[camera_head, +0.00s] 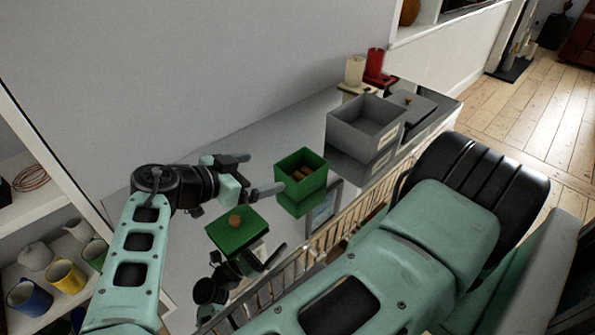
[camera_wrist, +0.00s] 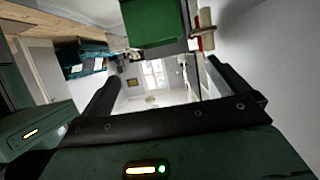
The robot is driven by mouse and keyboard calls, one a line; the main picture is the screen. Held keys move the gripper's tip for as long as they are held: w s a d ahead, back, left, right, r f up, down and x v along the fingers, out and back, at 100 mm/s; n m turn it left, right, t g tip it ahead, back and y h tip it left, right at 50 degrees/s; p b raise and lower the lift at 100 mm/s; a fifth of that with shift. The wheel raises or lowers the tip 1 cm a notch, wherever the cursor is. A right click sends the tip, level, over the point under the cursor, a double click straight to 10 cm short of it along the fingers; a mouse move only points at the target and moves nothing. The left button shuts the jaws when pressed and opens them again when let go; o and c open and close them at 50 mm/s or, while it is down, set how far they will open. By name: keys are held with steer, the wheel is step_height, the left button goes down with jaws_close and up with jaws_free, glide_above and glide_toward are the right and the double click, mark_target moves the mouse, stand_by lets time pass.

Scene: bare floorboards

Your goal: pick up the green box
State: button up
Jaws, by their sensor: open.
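The green box (camera_head: 314,181) stands upright and open-topped on a glossy grey surface in the head view, with brown pieces inside. In the wrist view the green box (camera_wrist: 153,24) is at the top centre, beyond the fingertips. My gripper (camera_head: 266,171) is open and empty, just left of the box, its fingers pointing toward it; a gap to the box seems to remain at the lower finger. Both fingers of my gripper (camera_wrist: 162,72) show apart in the wrist view. A green lid (camera_head: 230,236) with a brown knob lies below the gripper in the picture.
A larger grey box (camera_head: 350,140) stands right of the green box, with a grey lid (camera_head: 418,108) behind it. A cream candle (camera_head: 355,70) and a red candle (camera_head: 376,62) stand at the back. Mugs (camera_head: 65,277) sit on a left shelf. A wall runs behind.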

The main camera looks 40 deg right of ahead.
steer(key=p, duration=0.2)
glide_toward(315, 161)
steer(key=p+x, duration=0.2)
steer(key=x, duration=0.1)
steer(key=shift+s+d+r, duration=0.1)
steer(key=shift+d+r, duration=0.05)
steer(key=shift+d, duration=0.2)
steer(key=shift+d+f, duration=0.3)
steer(key=shift+d, duration=0.05)
steer(key=c, duration=0.9)
